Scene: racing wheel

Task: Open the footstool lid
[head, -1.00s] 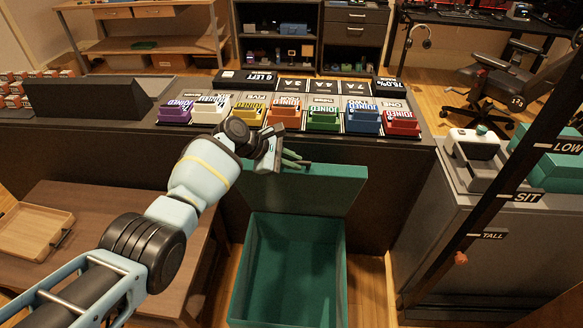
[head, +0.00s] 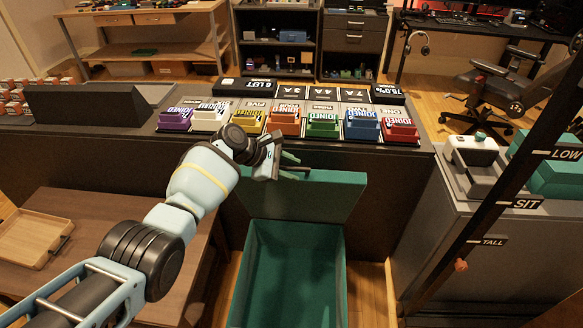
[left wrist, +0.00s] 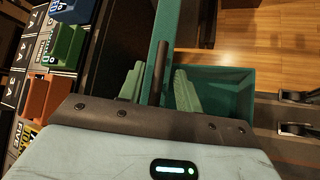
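The green footstool (head: 288,275) stands on the floor in front of the dark counter in the head view, its empty-looking inside showing. Its lid (head: 312,201) is raised steeply behind the opening, near the counter front. My left gripper (head: 291,166) is at the lid's upper edge. In the left wrist view its two pale green fingers (left wrist: 157,90) are apart, with a dark bar (left wrist: 161,68) and the lid's edge between them. Neither finger clearly touches the lid. The footstool's inside also shows there, at right. My right gripper is not in view.
The counter (head: 100,152) holds a row of colored labelled blocks (head: 322,124). A low wooden table with a tray (head: 35,240) is at left. A grey cabinet (head: 455,220) and a slanted dark post (head: 497,222) are at right. Wooden floor shows beside the footstool.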

